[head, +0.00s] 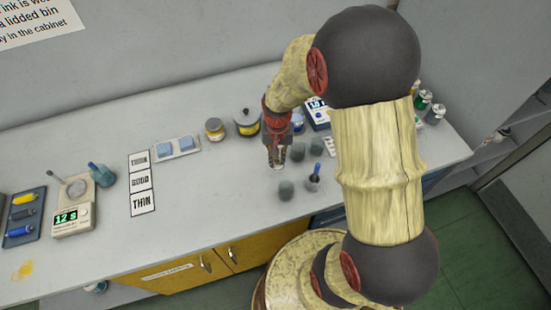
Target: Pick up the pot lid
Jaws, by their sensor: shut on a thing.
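My gripper (277,160) points down over the middle of the bench, just right of and nearer than a large pot. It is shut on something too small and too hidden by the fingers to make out. The large pot (247,128) has a yellow band, and a dark, round lid (246,114) with a small knob appears to sit on its top. A smaller pot (214,130) with a yellow band and a dark top stands to its left.
Grey-green cups (286,189) stand close to my gripper's right and front, beside a blue-handled tool (314,176).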

